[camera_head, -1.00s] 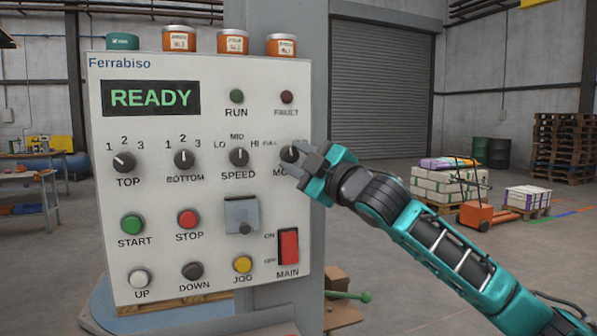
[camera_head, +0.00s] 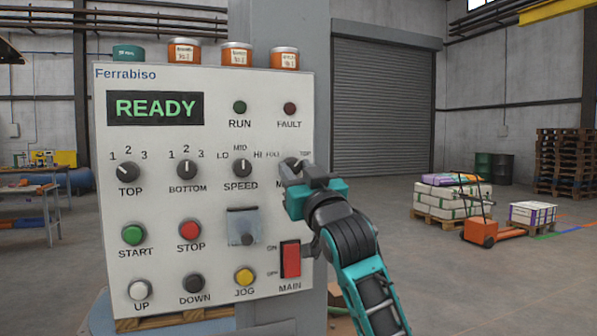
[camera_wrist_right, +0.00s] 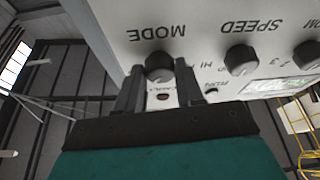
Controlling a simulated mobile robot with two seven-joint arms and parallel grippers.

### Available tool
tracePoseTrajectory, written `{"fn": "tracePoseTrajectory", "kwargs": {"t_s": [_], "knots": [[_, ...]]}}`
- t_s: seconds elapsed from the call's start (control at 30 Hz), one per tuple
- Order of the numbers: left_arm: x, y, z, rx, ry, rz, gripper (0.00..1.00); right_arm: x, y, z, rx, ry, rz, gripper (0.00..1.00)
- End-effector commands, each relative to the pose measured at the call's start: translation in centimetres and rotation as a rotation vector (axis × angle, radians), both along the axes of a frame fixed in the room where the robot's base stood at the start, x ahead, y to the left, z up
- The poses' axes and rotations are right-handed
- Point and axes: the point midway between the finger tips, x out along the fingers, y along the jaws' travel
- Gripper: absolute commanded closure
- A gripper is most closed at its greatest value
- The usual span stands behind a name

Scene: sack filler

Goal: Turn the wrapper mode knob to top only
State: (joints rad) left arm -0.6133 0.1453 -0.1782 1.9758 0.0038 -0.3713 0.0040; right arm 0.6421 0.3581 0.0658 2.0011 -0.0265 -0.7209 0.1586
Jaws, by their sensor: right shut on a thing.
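The mode knob (camera_head: 292,163) is a dark round knob at the right end of the panel's knob row, partly covered by my gripper in the head view. Labels FULL and TOP show beside it. It also shows in the right wrist view (camera_wrist_right: 159,66), under the upside-down word MODE. My right gripper (camera_head: 296,170) is shut on the knob, with one finger on each side of it in the wrist view (camera_wrist_right: 158,77). I cannot tell exactly where the knob's pointer stands. My left gripper is not in view.
The white Ferrabiso panel (camera_head: 215,130) carries a READY display (camera_head: 155,108), TOP, BOTTOM and SPEED knobs, several push buttons and a red main switch (camera_head: 291,260) just below my right gripper. Jars stand on its top edge. The floor to the right is open, with pallets farther back.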

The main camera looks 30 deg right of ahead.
Motion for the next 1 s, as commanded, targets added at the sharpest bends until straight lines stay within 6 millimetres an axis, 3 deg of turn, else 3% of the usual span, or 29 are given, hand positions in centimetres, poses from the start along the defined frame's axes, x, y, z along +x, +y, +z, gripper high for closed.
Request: {"fn": "tracePoseTrajectory", "kwargs": {"t_s": [0.3,0.8,0.83,1.0], "knots": [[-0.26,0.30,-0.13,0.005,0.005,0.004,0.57,0.04,0.11,0.05,0.106,-0.025,0.001,0.94],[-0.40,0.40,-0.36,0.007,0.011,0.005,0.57,0.01,0.09,0.09,0.122,-0.031,0.000,0.94],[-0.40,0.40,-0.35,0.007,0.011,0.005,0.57,0.01,0.09,0.09,0.122,-0.031,0.000,0.62],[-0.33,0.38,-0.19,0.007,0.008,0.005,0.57,0.01,0.10,0.08,0.121,-0.031,0.000,0.46]]}}
